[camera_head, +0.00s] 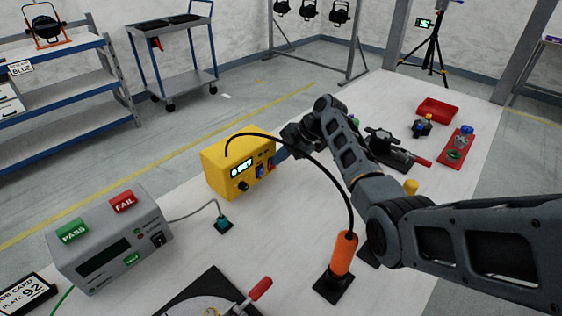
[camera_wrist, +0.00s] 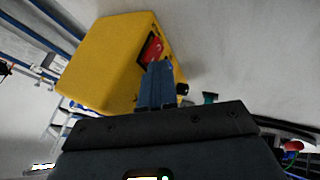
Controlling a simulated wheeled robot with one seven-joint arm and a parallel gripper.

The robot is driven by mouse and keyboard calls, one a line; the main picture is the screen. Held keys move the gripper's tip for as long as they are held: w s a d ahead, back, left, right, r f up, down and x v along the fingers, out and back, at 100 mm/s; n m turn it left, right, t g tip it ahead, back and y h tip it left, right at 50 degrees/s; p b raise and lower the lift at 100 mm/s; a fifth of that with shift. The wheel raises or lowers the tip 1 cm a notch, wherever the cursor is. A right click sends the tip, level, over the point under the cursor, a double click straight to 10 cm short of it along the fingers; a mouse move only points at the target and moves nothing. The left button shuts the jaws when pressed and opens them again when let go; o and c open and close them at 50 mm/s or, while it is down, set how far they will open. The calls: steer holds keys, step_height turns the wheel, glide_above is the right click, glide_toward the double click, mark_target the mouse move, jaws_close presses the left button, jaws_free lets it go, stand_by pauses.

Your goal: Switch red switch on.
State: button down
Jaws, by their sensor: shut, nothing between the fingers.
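The yellow box (camera_head: 228,168) stands on the white table, with a lit display and a black knob on its front. Its red switch (camera_wrist: 152,47) shows in the wrist view on the box face; in the head view my fingers largely cover that spot. My gripper (camera_head: 276,158) is shut and empty, its blue fingertips at the right part of the box front. In the wrist view the fingertips (camera_wrist: 160,62) overlap the lower edge of the red switch. I cannot tell whether they touch it or which way the switch is set.
A black cable arches from the yellow box to an orange cylinder (camera_head: 342,255). A grey tester (camera_head: 110,245) with PASS and FAIL blocks stands at left. A small teal connector (camera_head: 223,224) lies in front of the box. Red trays (camera_head: 437,109) lie at the far right.

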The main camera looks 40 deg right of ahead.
steer(key=shift+p, duration=0.35)
steer(key=shift+r+p, duration=0.4)
steer(key=shift+r, duration=0.4)
steer(key=shift+s, duration=0.1)
